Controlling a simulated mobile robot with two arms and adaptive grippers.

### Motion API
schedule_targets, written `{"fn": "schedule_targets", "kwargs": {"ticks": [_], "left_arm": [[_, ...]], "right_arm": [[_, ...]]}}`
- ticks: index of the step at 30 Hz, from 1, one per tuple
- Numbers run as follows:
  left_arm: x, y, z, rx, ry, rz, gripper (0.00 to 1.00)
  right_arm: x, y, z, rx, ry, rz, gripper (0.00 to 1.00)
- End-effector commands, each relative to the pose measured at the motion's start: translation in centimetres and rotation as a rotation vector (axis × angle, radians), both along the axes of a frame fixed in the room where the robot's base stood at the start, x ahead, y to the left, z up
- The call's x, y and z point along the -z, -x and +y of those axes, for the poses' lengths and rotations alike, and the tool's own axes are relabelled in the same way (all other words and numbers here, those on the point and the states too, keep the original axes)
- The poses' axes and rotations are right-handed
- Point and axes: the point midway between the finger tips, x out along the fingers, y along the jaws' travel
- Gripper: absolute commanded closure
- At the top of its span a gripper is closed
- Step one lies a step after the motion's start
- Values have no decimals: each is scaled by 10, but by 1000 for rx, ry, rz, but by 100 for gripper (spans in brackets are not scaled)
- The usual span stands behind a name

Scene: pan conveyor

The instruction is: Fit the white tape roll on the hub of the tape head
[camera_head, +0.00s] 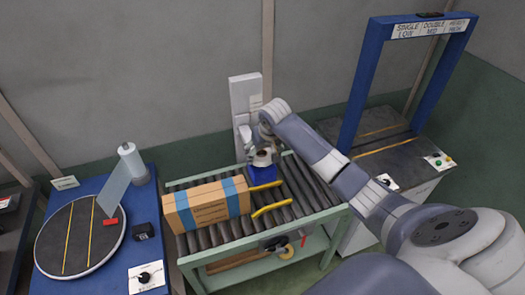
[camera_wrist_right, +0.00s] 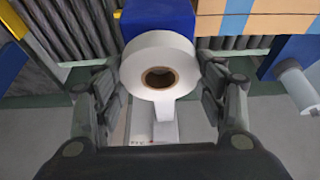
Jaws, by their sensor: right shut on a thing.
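The white tape roll (camera_wrist_right: 137,71), with a brown core, is between the two fingers of my right gripper (camera_wrist_right: 158,84), which is shut on it. Its core faces the wrist camera, and a white strip shows below it. In the head view my right gripper (camera_head: 263,156) is at the far side of the conveyor, by a blue block (camera_head: 262,174). This block is just behind the roll in the wrist view (camera_wrist_right: 157,15). A white upright unit (camera_head: 244,95) stands behind the gripper, probably the tape head. I cannot make out its hub. My left gripper is out of view.
A cardboard box with blue bands (camera_head: 205,205) lies on the roller conveyor (camera_head: 230,232), left of the blue block. Yellow guide bars (camera_head: 271,207) lie nearby. A blue table (camera_head: 140,213) with a round turntable (camera_head: 80,235) stands left. A blue gate (camera_head: 362,85) stands right.

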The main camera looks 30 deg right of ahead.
Motion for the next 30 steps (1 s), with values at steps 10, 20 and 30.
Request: {"fn": "schedule_targets", "kwargs": {"ticks": [10, 20, 30], "left_arm": [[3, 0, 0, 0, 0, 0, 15], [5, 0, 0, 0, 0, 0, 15], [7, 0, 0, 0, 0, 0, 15]], "right_arm": [[9, 0, 0, 0, -1, -1, 60], [18, 0, 0, 0, -1, 0, 60], [24, 0, 0, 0, -1, -1, 24]]}}
